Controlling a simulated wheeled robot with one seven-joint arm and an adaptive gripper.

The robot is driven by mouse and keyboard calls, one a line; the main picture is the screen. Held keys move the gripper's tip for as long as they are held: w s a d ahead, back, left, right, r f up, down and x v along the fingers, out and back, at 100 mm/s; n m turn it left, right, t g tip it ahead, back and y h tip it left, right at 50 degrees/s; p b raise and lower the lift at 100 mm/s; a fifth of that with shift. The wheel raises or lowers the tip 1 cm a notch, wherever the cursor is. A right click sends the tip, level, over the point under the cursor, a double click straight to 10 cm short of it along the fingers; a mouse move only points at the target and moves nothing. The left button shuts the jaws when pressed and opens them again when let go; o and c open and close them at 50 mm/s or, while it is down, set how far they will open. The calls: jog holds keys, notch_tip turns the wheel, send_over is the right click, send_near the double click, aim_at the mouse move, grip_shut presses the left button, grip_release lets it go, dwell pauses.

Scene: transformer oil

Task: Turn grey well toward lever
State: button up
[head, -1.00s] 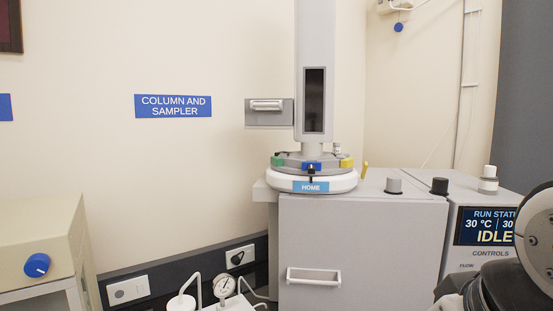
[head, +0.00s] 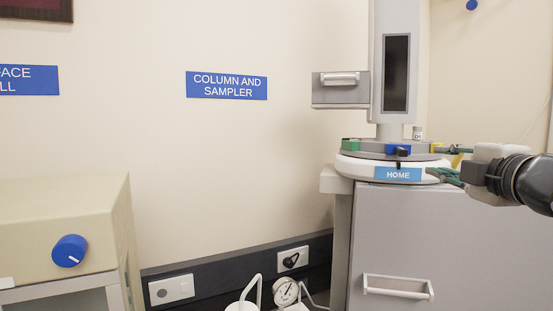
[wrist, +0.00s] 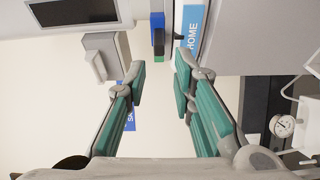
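A grey round turret (head: 420,157) sits on a white base ring with a blue HOME label (head: 398,174). A green block (head: 351,145), a blue block (head: 391,149) and a yellow block (head: 457,160) stand around its rim. A small black lever-like handle (head: 403,152) is in front of the blue block. I cannot make out a grey well. My gripper (head: 440,164) is at the turret's right side, partly covering the yellow block. In the wrist view its green fingers (wrist: 161,75) are apart with nothing held; the blue block (wrist: 158,32) and black handle (wrist: 163,42) lie beyond the gap.
The sampler tower (head: 396,70) with a grey drawer box (head: 340,95) rises behind the turret. A grey cabinet (head: 440,240) stands below. A pressure gauge (head: 286,292) is low at the cabinet's left. A beige box with a blue knob (head: 69,251) is at left.

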aim_at(407, 153)
jog(key=shift+n+y, duration=0.3)
jog(key=shift+n, duration=0.1)
jog(key=w, duration=1.4)
jog(key=shift+a, duration=0.25)
grip_shut()
